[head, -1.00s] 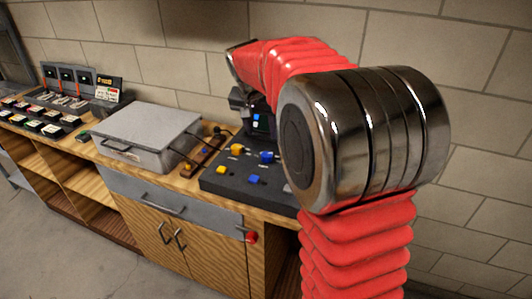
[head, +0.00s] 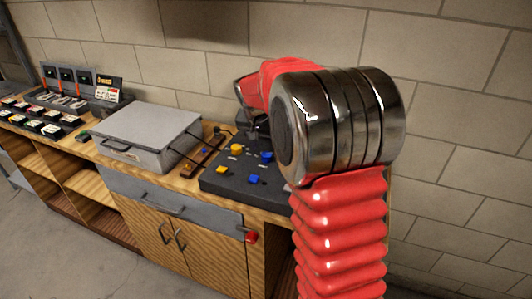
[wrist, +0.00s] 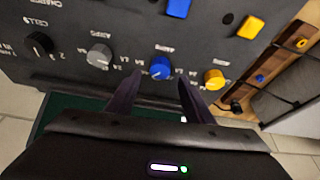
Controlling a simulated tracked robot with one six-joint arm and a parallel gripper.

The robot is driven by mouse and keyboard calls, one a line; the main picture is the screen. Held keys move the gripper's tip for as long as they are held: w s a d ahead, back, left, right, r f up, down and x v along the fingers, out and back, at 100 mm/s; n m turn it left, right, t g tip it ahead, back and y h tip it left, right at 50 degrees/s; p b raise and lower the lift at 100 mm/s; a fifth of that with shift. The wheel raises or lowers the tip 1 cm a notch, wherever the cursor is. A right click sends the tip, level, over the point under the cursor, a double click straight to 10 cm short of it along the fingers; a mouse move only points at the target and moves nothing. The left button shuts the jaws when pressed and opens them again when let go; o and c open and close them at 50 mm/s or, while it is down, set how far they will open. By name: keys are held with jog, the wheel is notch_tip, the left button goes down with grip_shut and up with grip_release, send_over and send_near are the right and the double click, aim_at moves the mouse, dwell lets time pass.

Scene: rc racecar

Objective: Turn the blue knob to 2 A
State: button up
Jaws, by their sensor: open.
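The blue knob (wrist: 160,68) sits on a dark panel (wrist: 120,20) in the wrist view, with a pale pointer line and number marks around it. The marks appear upside down and are too small to read surely. My gripper (wrist: 153,86) is open, its two dark fingers apart on either side of the knob's lower edge in the picture. I cannot tell whether they touch it.
A grey knob (wrist: 99,54) and a yellow knob (wrist: 214,79) flank the blue one; a black knob (wrist: 38,44) is farther left. A grey case (head: 147,135) stands left of the panel on the bench.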

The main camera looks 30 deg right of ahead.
aim_at(266, 154)
jog(key=x, duration=0.5)
jog(key=shift+c, duration=0.2)
jog(key=c, duration=1)
